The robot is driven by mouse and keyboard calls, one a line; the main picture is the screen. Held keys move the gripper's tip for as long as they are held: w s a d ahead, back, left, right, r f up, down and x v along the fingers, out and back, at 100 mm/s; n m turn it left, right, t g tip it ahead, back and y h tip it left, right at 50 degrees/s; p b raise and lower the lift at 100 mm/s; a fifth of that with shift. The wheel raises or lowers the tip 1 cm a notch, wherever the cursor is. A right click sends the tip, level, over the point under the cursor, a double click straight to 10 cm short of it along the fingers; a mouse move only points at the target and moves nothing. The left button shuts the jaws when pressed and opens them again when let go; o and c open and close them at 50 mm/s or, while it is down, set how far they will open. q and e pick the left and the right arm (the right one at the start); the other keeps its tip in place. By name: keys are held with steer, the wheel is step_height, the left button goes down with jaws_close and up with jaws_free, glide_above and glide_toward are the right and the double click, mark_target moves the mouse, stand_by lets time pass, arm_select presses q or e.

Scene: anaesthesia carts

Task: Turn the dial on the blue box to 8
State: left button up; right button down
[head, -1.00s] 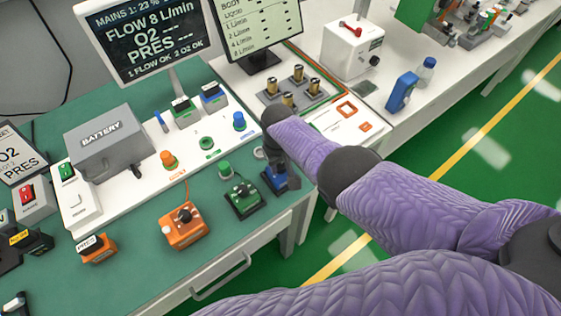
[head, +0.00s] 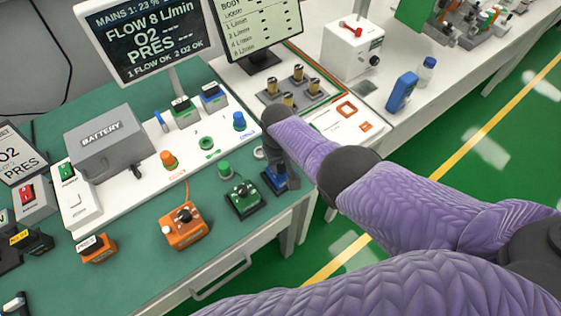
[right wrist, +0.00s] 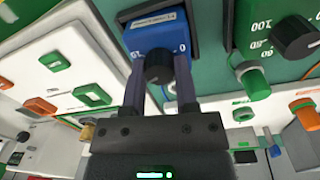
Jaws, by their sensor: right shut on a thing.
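The blue box (head: 270,184) stands at the front right edge of the green table, mostly hidden by my right gripper (head: 281,176) in the head view. In the right wrist view the blue box (right wrist: 150,38) fills the top middle, with a label plate and white scale marks, a 0 among them. Its black dial (right wrist: 159,66) sits between the two fingers of my right gripper (right wrist: 159,78), which is shut on it. The dial's pointer is hard to make out. My left gripper is out of view.
A green box (head: 243,199) and an orange box (head: 185,226), each with a dial, stand left of the blue box. A grey battery case (head: 105,142) sits farther left. The screen (head: 140,38) reads FLOW 8 L/min. Bare green tabletop lies in front.

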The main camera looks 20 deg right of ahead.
mark_target(279, 166)
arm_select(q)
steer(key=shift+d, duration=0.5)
arm_select(e)
steer(key=shift+c, duration=1.8)
jaws_free()
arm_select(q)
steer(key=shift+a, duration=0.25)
arm_select(e)
step_height(279, 166, up, 9)
steer(key=p, duration=0.7)
steer(key=shift+a+r, duration=0.1)
steer(key=shift+a, duration=0.05)
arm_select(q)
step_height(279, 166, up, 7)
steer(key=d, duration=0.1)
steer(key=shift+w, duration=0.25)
arm_select(e)
steer(key=shift+r, duration=0.35)
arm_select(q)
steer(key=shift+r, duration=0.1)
arm_select(e)
steer(key=shift+s+f, duration=0.1)
